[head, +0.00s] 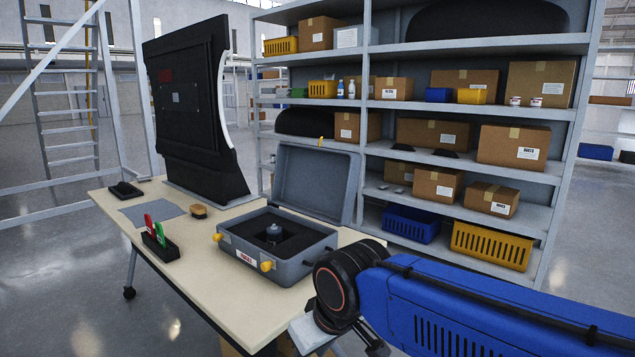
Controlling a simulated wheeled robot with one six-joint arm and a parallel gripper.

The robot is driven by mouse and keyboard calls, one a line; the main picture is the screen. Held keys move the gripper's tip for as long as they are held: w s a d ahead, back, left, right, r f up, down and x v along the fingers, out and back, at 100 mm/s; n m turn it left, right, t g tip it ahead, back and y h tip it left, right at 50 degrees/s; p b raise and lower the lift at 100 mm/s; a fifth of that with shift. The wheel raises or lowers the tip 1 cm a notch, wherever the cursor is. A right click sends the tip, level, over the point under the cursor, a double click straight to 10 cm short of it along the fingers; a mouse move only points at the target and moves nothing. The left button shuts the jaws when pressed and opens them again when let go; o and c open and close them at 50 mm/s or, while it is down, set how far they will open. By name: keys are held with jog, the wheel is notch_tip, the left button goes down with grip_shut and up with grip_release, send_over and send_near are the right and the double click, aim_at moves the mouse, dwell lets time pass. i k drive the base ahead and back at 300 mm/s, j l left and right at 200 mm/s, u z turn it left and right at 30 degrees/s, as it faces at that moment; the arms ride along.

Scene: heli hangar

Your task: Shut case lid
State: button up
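A grey case (290,269) stands on the right part of the table with its lid open. The lid (316,182) stands up from the far side of the case and leans back a little. The case holds black foam with a small dark round part (274,233) in its middle. Two yellow latches (267,265) sit on the front face beside a white label with red print. My blue arm comes in from the lower right, and its black joint is in front of the case's right side. My gripper's fingers are not in view.
The pale table (222,290) also bears a dark upright panel (190,100), a pen holder (160,246) with red and green pieces, a brush (199,211) and a grey sheet (152,214). A shelf rack (460,48) with boxes and bins stands behind the lid.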

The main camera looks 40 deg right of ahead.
aim_at(320, 184)
jog(key=l+u, duration=0.2)
jog(key=l, duration=0.45)
jog(key=l+u, duration=0.15)
jog(key=l, duration=0.45)
jog(key=l+u, duration=0.2)
jog(key=l, duration=0.45)
jog(key=l+u, duration=0.15)
jog(key=l, duration=0.5)
jog(key=k+l+u, duration=0.2)
jog(key=l, duration=0.4)
jog(key=k+l+u, duration=0.15)
jog(key=l, duration=0.45)
jog(key=k+l+u, duration=0.2)
jog(key=l, duration=0.4)
jog(key=k+l+u, duration=0.15)
jog(key=l, duration=0.45)
jog(key=k+l, duration=0.1)
jog(key=l, duration=0.15)
jog(key=k+l, duration=0.15)
jog(key=l+u, duration=0.05)
jog(key=l, duration=0.05)
